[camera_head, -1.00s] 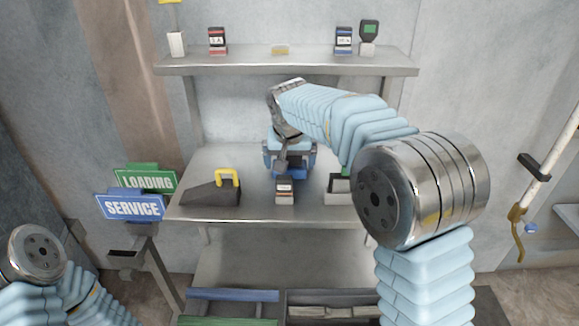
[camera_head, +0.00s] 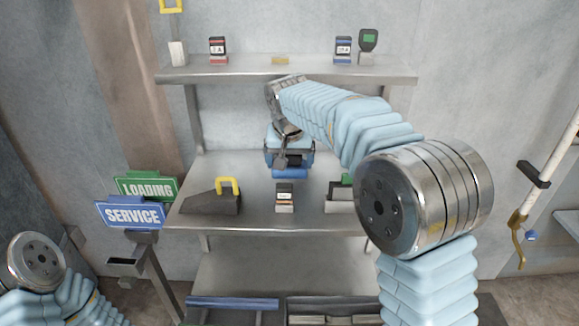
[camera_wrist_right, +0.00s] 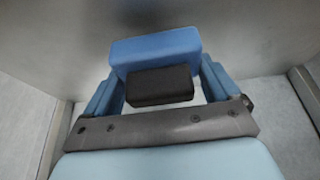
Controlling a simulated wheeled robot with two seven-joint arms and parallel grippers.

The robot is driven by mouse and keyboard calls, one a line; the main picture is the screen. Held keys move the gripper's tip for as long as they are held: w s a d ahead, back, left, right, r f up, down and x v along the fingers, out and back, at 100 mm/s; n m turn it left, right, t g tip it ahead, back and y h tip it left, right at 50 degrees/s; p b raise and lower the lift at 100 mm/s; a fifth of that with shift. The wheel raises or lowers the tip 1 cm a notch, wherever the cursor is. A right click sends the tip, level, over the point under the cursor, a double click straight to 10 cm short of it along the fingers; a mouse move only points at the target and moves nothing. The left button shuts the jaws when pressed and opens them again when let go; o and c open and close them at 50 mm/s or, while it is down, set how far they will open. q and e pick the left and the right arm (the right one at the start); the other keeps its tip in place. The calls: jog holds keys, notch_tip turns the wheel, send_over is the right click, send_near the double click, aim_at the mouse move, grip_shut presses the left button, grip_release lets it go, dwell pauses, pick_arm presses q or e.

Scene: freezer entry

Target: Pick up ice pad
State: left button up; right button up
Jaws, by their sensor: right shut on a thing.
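The ice pad (camera_head: 290,173) appears as a blue block with a dark part, below my right gripper (camera_head: 289,160) over the middle shelf. In the right wrist view, the blue block (camera_wrist_right: 155,47) and its dark part (camera_wrist_right: 160,86) sit between the two blue fingers of my right gripper (camera_wrist_right: 162,88). The right gripper is shut on it. I cannot tell for certain whether the pad is clear of the shelf. My left arm shows at the lower left, but its gripper is out of view.
The middle shelf (camera_head: 250,218) also holds a dark wedge with a yellow handle (camera_head: 212,201), a small labelled box (camera_head: 285,197) and a green-topped item (camera_head: 340,198). An upper shelf (camera_head: 230,74) overhangs behind. LOADING (camera_head: 147,187) and SERVICE (camera_head: 132,213) signs stand left.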

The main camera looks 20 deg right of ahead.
jog(key=s+a+r+b, duration=0.1)
jog(key=s+a+r, duration=0.6)
jog(key=s+r, duration=0.3)
jog(key=shift+s+a+r, duration=0.2)
jog(key=shift+s+r, duration=0.05)
jog(key=shift+s, duration=0.7)
jog(key=o, duration=0.4)
jog(key=shift+c, duration=1.3)
